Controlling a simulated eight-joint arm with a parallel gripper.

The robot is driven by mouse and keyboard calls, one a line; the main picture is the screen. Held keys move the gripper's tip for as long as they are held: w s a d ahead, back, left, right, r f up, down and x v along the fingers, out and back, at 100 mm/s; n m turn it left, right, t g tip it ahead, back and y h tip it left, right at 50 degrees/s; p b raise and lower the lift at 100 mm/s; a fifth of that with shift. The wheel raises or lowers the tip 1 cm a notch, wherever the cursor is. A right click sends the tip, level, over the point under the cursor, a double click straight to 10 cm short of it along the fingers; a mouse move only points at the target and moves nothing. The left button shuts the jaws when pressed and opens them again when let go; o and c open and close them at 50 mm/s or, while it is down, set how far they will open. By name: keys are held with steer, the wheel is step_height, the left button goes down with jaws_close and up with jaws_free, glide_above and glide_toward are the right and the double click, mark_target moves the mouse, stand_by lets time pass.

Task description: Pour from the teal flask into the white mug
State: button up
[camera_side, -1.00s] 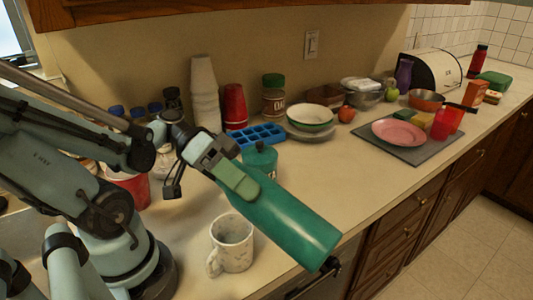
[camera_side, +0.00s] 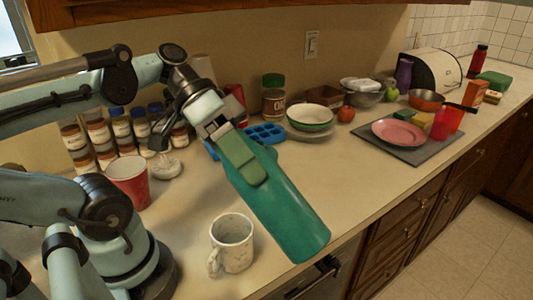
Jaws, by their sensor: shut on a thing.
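The teal flask (camera_side: 287,213) is held aslant above the counter, with its wide end low and to the right. My gripper (camera_side: 243,160) is shut on its upper part, and one light green finger pad lies along its near side. The white mug (camera_side: 236,255) stands upright on the counter, left of the flask's low end and apart from it in the picture. Its mouth faces up and its handle points to the lower left. What is inside the mug is too dim to tell. A teal part behind my gripper is partly hidden.
A red cup (camera_side: 129,184) and several spice jars (camera_side: 98,132) stand at the left. A blue ice tray (camera_side: 265,133), a bowl (camera_side: 310,118) and a jar (camera_side: 274,98) are behind. A pink plate (camera_side: 398,133) lies farther right. The counter between is clear.

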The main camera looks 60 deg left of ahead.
step_height(320, 180, up, 2)
steer(key=y, duration=0.2)
steer(key=shift+a+g+y, duration=0.1)
steer(key=shift+g+y, duration=0.3)
steer(key=y, duration=0.1)
steer(key=r+y, duration=0.1)
steer(key=shift+s+a+g+y, duration=0.15)
steer(key=shift+a+g+y, duration=0.15)
steer(key=shift+a+g, duration=0.1)
steer(key=shift+a+r+y, duration=0.2)
steer(key=shift+y, duration=0.7)
steer(key=shift+s+a+f+g+y, duration=0.1)
steer(key=shift+a+f+g+y, duration=0.2)
steer(key=shift+y, duration=0.5)
steer(key=shift+s+a+f+g+y, duration=0.1)
steer(key=shift+a+g+y, duration=0.3)
steer(key=shift+y, duration=0.4)
steer(key=shift+w, duration=0.1)
